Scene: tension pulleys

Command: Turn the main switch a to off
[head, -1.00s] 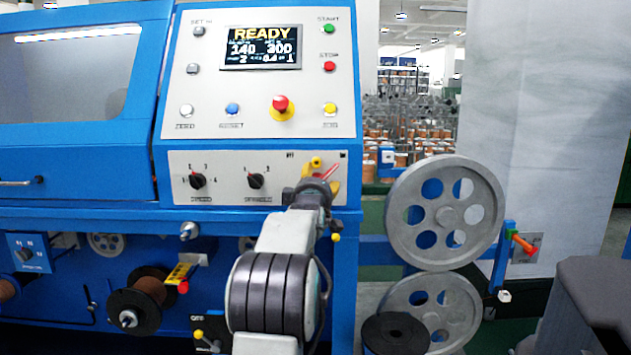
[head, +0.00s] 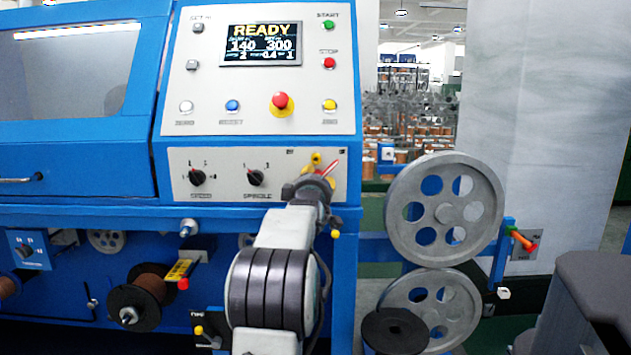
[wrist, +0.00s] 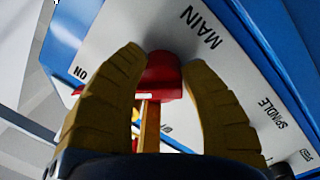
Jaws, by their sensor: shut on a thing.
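The main switch has a red handle (head: 329,167) at the right end of the lower grey panel. The handle slants up to the right, toward the small mark at the panel's upper right corner. In the wrist view the red handle (wrist: 161,78) lies between the two yellow fingers of my gripper (wrist: 163,62), below the word MAIN. ON is legible at the left of that view; another label is partly hidden behind the fingers. My gripper (head: 324,171) is shut on the handle in the head view, and my wrist hides the switch's lower part.
Two black selector knobs, one (head: 198,177) and another labelled SPINDLE (head: 256,177), sit left of the switch. A red emergency button (head: 280,101) is above. Large grey pulleys (head: 446,209) stand to the right. A blue ledge (head: 240,217) runs below the panel.

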